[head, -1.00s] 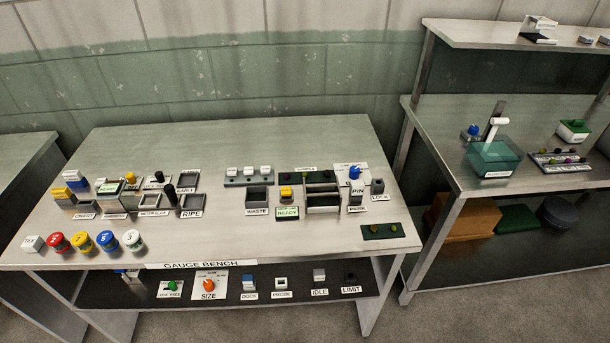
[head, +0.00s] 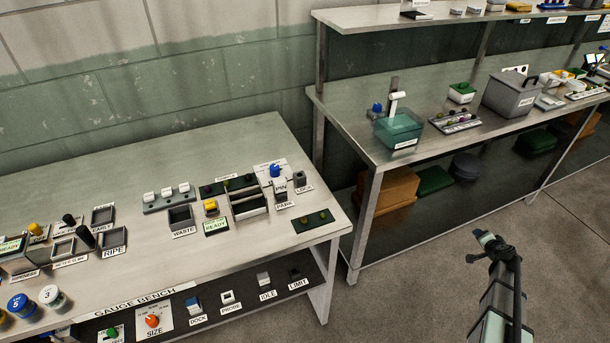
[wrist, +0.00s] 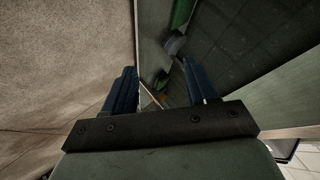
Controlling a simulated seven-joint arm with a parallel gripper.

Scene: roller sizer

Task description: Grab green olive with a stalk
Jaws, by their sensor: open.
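Small green olives (head: 322,216) sit on a dark green tray (head: 312,229) at the front right corner of the gauge bench. More small greenish fruits (head: 226,183) are on a dark green strip behind the bins. They are too small to tell which has a stalk. My gripper (wrist: 160,85) is open, with two blue fingers apart and nothing between them in the wrist view. In the head view my arm's end (head: 488,240) is at the lower right, over the floor and well to the right of the bench. No olive shows in the wrist view.
The gauge bench (head: 250,140) carries bins, labelled blocks and a blue knob (head: 275,170). A second bench on the right holds a teal container (head: 398,128), a fruit tray (head: 455,122) and a grey box (head: 512,94). Bare floor lies between my arm and both benches.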

